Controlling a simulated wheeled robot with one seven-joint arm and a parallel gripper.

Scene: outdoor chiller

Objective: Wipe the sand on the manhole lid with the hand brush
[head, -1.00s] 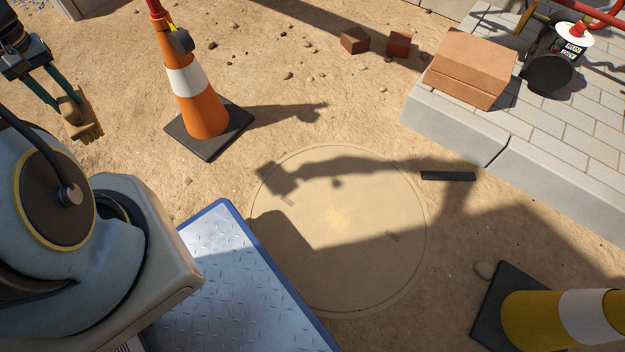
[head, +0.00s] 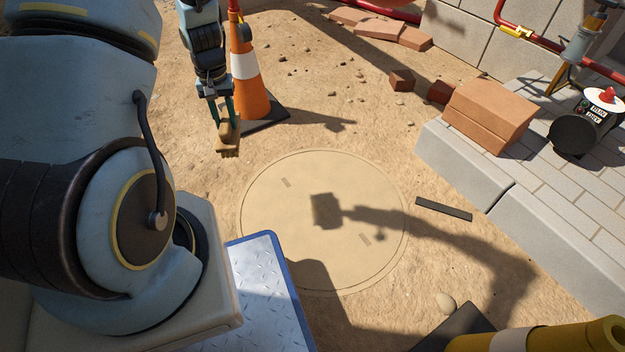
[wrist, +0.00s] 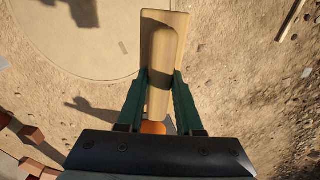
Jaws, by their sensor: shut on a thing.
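My gripper (head: 225,108) is shut on the wooden hand brush (head: 228,140), held in the air just beyond the far-left edge of the manhole lid (head: 268,215). In the wrist view the green fingers (wrist: 160,88) clasp the brush handle (wrist: 163,50) from both sides, and the lid (wrist: 90,35) shows at the upper left. The round lid is sand-coloured and lies flush in the ground. A shadow of the arm and brush crosses it. I cannot make out a distinct heap of sand on it.
An orange cone (head: 245,66) stands close behind my gripper. A dark bar (head: 444,209) lies right of the lid. A paved ledge (head: 470,165) carries a brown block (head: 489,115). Small stones are scattered beyond the lid.

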